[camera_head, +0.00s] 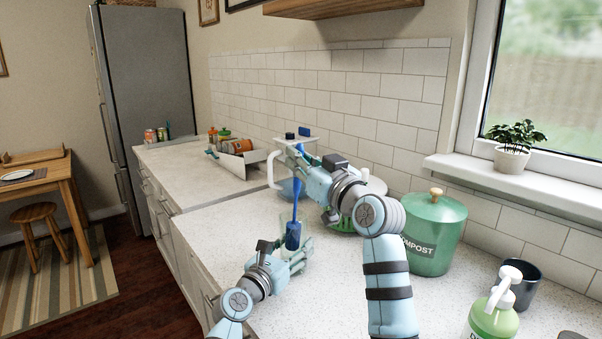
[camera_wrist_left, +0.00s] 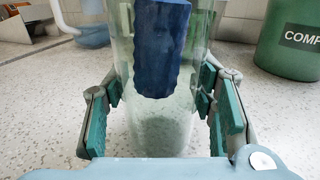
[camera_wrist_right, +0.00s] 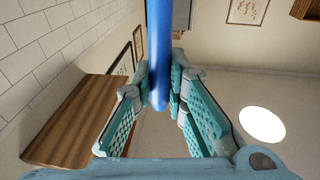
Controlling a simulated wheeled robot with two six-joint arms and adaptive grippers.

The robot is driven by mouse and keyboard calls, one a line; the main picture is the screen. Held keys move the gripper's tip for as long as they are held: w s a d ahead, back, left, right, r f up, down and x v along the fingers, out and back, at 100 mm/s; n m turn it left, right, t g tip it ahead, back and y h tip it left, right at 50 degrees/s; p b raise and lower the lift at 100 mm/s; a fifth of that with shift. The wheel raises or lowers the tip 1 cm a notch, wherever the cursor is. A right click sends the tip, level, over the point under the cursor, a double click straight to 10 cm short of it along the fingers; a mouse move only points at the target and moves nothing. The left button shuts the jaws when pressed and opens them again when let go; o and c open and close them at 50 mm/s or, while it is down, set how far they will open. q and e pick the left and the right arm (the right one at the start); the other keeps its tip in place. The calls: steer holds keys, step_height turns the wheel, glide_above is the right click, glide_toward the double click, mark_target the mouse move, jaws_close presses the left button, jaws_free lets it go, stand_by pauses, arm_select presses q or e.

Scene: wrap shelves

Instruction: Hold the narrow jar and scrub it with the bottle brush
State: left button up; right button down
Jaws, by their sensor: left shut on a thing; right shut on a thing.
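The clear narrow jar (camera_wrist_left: 160,128) stands upright on the counter between the fingers of my left gripper (camera_wrist_left: 160,105), which is shut on it. In the head view, my left gripper (camera_head: 293,264) is low at the jar's side. My right gripper (camera_head: 298,163) is above and shut on the blue handle of the bottle brush (camera_head: 295,192). The handle also shows between the fingers in the right wrist view (camera_wrist_right: 159,55). The dark blue brush head (camera_wrist_left: 160,50) hangs upright inside the jar, seen through the glass, with clear space beneath it. The far side of the jar is hidden.
A green compost bin (camera_head: 433,235) stands right of my right arm. A green soap bottle (camera_head: 494,310) and a dark cup (camera_head: 522,290) are at the front right. Bare counter (camera_head: 215,225) lies left of the jar.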

step_height(320, 180, up, 14)
steer(key=shift+f, duration=0.25)
stand_by(0.3)
stand_by(0.7)
arm_select(q)
steer(key=o, duration=1.4)
